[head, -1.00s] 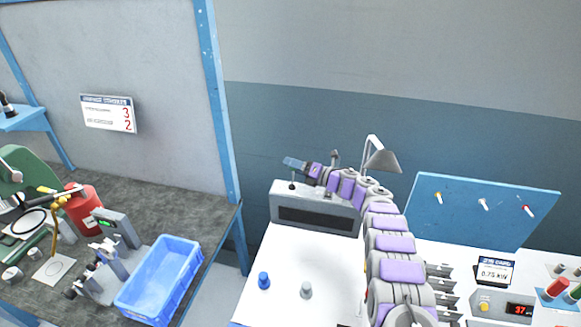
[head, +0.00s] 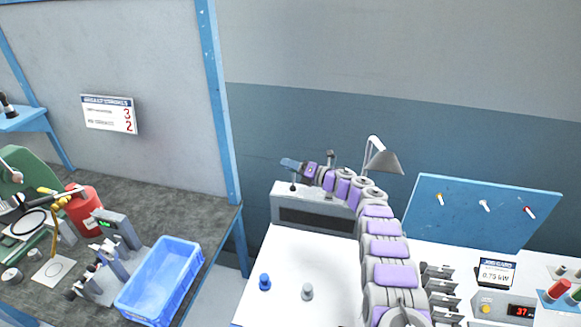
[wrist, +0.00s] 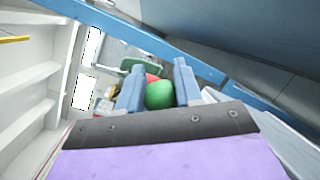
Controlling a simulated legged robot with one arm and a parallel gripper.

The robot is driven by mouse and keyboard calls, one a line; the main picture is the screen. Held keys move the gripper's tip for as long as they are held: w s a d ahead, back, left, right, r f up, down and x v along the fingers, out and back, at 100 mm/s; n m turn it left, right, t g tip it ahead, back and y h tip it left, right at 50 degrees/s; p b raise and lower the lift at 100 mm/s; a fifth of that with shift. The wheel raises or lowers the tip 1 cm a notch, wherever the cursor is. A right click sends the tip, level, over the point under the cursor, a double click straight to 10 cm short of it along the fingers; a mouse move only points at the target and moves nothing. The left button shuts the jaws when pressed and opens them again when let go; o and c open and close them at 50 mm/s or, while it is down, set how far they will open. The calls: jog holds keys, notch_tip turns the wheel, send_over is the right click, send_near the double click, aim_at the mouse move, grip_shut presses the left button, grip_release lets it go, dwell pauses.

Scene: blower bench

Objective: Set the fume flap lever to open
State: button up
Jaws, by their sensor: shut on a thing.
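A grey box (head: 318,226) with a long dark slot stands at the back left of the white bench. A short dark stem, seemingly the fume flap lever (head: 293,188), rises from the left of its top. My gripper (head: 289,164) is at the upper end of this stem and hides it in the head view. In the wrist view a round green knob (wrist: 159,95) sits between the two blue fingers of my gripper (wrist: 158,82), which are shut on it. I cannot read any open or closed marking.
A grey desk lamp (head: 382,162) stands right of the box, behind my arm. A blue knob (head: 265,282) and a grey knob (head: 307,291) stand on the front of the white bench (head: 285,258). A blue tray (head: 160,281) is on the dark bench at left.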

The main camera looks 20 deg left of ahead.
jog(key=shift+a+f, duration=0.1)
jog(key=shift+f, duration=0.1)
grip_shut()
